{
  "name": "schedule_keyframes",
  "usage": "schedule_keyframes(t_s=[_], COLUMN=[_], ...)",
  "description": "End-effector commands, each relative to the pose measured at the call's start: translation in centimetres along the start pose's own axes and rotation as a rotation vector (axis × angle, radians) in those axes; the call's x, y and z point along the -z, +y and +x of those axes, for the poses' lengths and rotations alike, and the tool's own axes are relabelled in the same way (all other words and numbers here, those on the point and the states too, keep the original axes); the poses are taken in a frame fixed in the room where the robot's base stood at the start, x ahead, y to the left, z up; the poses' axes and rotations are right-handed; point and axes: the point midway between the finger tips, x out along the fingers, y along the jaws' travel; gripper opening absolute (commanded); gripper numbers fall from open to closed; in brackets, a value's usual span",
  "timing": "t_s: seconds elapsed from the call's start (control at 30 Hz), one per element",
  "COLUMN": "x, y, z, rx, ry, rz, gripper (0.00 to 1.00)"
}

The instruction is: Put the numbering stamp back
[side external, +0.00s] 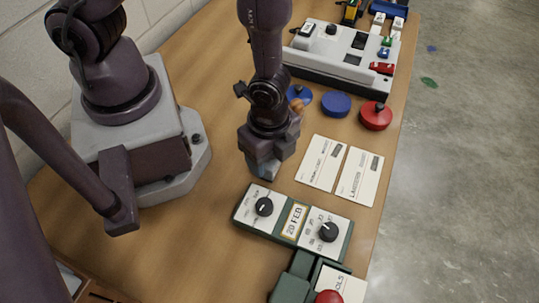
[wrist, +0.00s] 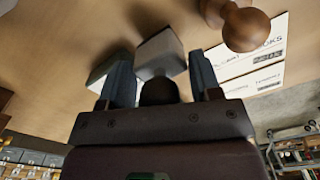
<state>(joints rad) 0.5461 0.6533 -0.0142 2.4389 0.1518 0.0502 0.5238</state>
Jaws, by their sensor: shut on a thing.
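My gripper (side external: 266,148) is over the middle of the table, pointing down. It is shut on a stamp with a pale grey block (side external: 262,169) that shows just below the fingers. In the wrist view the fingers (wrist: 161,84) stand on either side of its round black knob, with the grey block (wrist: 160,52) beyond. I take this for the numbering stamp; no marking on it is readable. A grey stamp rack (side external: 330,68) stands at the far end, holding several stamps and showing dark square openings in its top. Whether the held stamp touches the table cannot be told.
Two blue pads (side external: 336,104) and a red pad (side external: 376,116) lie before the rack. A wooden handle (wrist: 247,28) is close to my gripper. Two printed cards (side external: 360,176) lie right. A dial box (side external: 294,220) and green device (side external: 292,287) stand in front. Clear table lies left.

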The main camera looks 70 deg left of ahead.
Motion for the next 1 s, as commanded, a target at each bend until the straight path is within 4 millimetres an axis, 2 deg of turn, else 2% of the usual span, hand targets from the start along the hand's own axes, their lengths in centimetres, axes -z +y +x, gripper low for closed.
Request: schedule_keyframes(t_s=[0.1, 0.5, 0.53, 0.6, 0.63, 1.0], x=[-0.03, -0.01, 0.00, 0.00, 0.00, 0.02], y=[-0.03, -0.03, -0.04, -0.04, -0.04, -0.05], z=[0.91, 1.32, 1.28, 1.26, 1.26, 0.72], rx=[0.001, 0.001, 0.001, 0.001, 0.001, 0.002], ry=[-0.001, -0.001, 0.000, 0.000, 0.000, 0.002], rz=[0.000, 0.000, 0.000, 0.000, 0.000, 0.000], gripper=[0.41, 0.41, 0.65, 0.81, 0.84, 0.84])
